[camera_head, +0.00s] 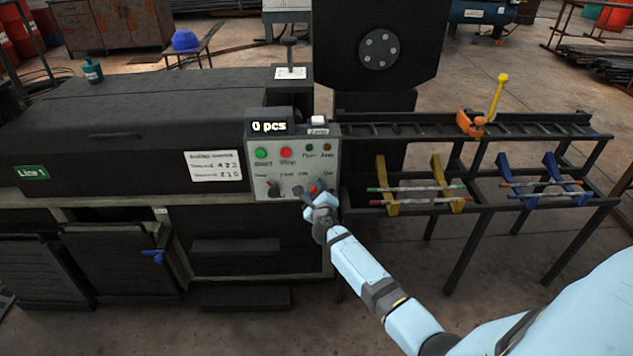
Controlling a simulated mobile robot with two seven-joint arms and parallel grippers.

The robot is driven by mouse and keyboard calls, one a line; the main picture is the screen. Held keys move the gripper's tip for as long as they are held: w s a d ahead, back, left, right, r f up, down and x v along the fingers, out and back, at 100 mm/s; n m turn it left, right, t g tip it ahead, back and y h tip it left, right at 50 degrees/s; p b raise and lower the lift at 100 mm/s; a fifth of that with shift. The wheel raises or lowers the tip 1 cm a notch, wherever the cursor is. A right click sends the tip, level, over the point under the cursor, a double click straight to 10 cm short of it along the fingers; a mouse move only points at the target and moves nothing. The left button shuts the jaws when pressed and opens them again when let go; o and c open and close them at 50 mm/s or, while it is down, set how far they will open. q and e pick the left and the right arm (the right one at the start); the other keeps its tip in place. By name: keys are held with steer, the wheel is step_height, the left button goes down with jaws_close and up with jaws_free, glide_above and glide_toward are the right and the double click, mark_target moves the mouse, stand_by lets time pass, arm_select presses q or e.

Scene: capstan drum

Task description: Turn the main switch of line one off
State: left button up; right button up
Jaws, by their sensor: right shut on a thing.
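The control panel (268,171) of the machine marked "Line 1" (32,173) faces me. It carries a green start button (261,153), a red stop button (286,153), small lamps and a selector knob (273,188) at the lower left. The main switch (314,187), with a bit of red showing, sits at the panel's lower right beside an "Off" label. My right gripper (318,195) is at that switch and shut on it. The gripper hides most of the switch, so its turned position cannot be told. My left gripper is not in view.
A display (269,126) above the panel reads "0 pcs". A dark roller rack (470,128) with an orange stop and yellow lever stands right of the machine. Below it, bars rest on yellow and blue holders (387,186). Open floor lies in front.

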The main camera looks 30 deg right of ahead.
steer(key=n+p, duration=0.4)
steer(key=p, duration=0.1)
steer(key=shift+r+g, duration=0.25)
steer(key=shift+g, duration=0.05)
steer(key=n+p, duration=0.2)
steer(key=shift+n+g+p, duration=0.3)
steer(key=shift+n+p, duration=0.05)
steer(key=shift+n, duration=0.05)
steer(key=shift+f+n+h+p, duration=0.15)
steer(key=shift+n+h+p, duration=0.15)
steer(key=shift+n+p, duration=0.8)
steer(key=shift+f+n+g+p, duration=0.1)
steer(key=shift+n+g+p, duration=0.3)
steer(key=shift+n, duration=0.6)
steer(key=shift+n+h+p, duration=0.3)
steer(key=shift+n, duration=0.1)
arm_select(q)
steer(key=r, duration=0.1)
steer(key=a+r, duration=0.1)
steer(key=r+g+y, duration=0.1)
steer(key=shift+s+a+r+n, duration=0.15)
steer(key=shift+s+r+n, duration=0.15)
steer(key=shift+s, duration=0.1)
arm_select(e)
steer(key=shift+n, duration=0.3)
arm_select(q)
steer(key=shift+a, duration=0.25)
